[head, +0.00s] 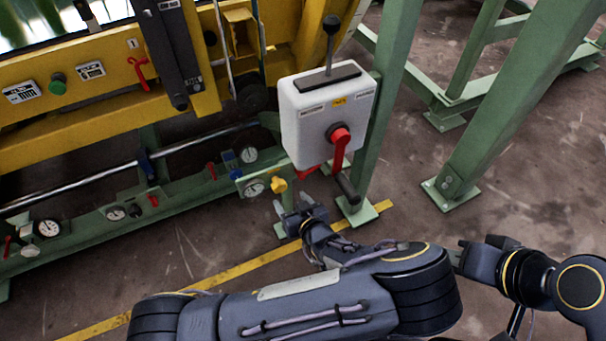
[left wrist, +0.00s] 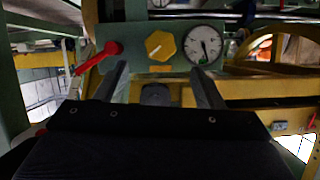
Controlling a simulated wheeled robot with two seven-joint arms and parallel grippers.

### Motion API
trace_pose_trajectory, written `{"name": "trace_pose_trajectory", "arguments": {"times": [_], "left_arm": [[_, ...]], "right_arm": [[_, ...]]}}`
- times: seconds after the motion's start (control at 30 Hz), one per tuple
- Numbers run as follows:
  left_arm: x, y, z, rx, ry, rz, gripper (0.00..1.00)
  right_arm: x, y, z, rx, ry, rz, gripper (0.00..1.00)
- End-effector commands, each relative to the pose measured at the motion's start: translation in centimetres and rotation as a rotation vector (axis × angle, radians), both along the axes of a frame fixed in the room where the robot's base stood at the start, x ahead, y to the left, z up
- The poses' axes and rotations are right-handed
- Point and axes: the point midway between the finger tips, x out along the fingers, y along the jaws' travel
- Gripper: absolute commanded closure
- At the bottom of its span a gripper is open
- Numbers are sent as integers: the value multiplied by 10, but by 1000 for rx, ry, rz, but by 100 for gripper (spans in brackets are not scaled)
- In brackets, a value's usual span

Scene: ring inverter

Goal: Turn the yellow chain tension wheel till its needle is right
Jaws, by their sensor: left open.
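The yellow chain tension wheel (head: 278,184) sits on a green panel at the lower machine rail. In the left wrist view the wheel (left wrist: 160,45) is a faceted yellow knob with a round white gauge (left wrist: 203,45) to its right. The gauge's dark needle looks to point roughly downward; the scale is too small to read. The gauge (head: 254,188) is left of the wheel in the head view. My left gripper (head: 298,208) is open and empty, just below and right of the wheel, its fingers pointing toward the panel. My right gripper (head: 468,258) is at the right; its jaws are unclear.
A red lever (left wrist: 100,55) is left of the wheel in the left wrist view. A white switch box (head: 310,125) with a red handle hangs above the gripper. A green post (head: 388,85) stands beside it. Open floor (head: 410,215) lies to the right.

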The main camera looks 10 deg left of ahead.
Motion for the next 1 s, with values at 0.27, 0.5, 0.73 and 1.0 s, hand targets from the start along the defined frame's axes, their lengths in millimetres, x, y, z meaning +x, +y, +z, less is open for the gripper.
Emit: {"name": "trace_pose_trajectory", "arguments": {"times": [0.27,0.5,0.73,1.0], "left_arm": [[18,19,-12,-38,-17,29,38],[46,38,-25,-38,-16,27,38],[56,45,-28,-39,-15,26,38],[56,45,-28,-39,-14,26,45]], "right_arm": [[0,0,-12,0,1,0,67],[0,0,-23,0,1,0,67],[0,0,-25,0,1,0,67],[0,0,-25,0,0,0,67]]}}
